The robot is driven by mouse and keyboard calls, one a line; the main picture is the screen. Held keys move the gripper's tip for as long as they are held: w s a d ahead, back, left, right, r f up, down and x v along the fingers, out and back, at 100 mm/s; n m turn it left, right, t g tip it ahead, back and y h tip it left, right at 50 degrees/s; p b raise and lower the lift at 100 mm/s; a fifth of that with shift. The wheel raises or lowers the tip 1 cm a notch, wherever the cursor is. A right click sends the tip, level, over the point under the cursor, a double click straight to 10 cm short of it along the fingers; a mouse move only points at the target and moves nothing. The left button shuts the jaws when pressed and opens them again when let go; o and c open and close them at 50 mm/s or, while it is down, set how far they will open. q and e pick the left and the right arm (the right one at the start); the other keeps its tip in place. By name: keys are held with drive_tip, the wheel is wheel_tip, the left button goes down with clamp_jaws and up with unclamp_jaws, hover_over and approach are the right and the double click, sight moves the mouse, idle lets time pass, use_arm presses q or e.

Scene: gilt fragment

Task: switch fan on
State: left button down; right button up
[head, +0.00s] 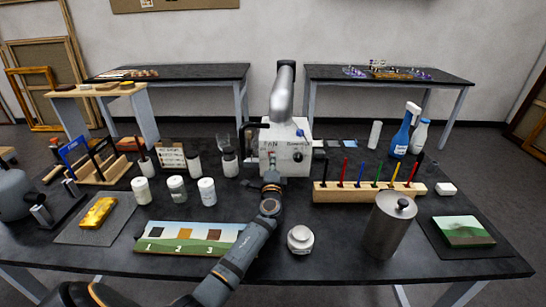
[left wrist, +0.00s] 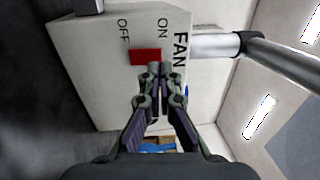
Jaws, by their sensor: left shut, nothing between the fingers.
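The fan unit is a white box (head: 298,157) with a thick silver duct (head: 284,92) rising from it, at the back middle of the table. In the left wrist view its face (left wrist: 85,35) fills the upper left, lettered FAN, ON and OFF. A red switch (left wrist: 143,55) sits beside the ON and OFF labels. My left gripper (left wrist: 158,70) is shut and empty, its fingertips right at the switch on the ON side; I cannot tell whether they touch it. In the head view this gripper (head: 271,177) is in front of the box and partly hides its face.
White jars (head: 207,191) stand left of my arm and a small white jar (head: 300,239) to its right. A wooden rack (head: 368,192) with coloured tools and a metal canister (head: 389,226) stand further right. A sample board (head: 188,238) lies beside my forearm.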

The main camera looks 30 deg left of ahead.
use_arm(q)
drive_tip(key=shift+x, duration=0.75)
